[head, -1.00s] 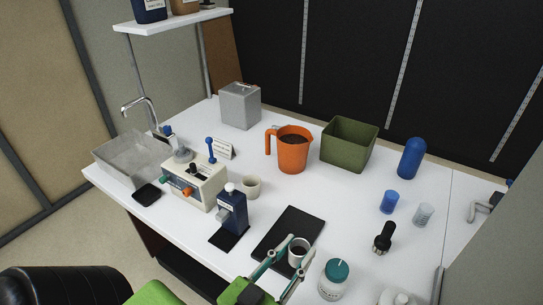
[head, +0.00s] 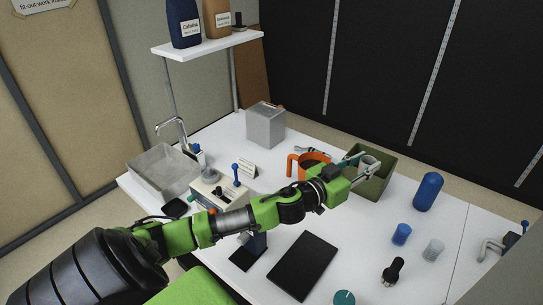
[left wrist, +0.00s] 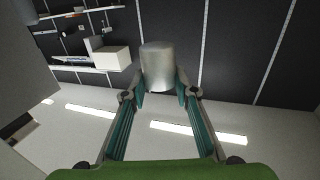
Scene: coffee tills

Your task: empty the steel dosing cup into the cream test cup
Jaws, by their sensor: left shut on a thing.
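My left gripper (head: 362,163) is shut on the steel dosing cup (head: 370,162), a small grey metal cup. It is held up in the air, in front of the green bin in the head view. In the left wrist view the cup (left wrist: 158,68) sits between the teal fingertips (left wrist: 160,92), its plain outer side showing. I cannot see its contents or tell its tilt surely. The cream test cup is not visible in the head view; my left arm crosses the area where it stood earlier. My right gripper is not in view.
An orange jug (head: 308,160) and an olive green bin (head: 376,188) stand behind my arm. A black mat (head: 303,266) lies bare at the front. A blue bottle (head: 428,192), blue tumbler (head: 401,234), clear tumbler (head: 433,249) and black tool (head: 393,270) stand right.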

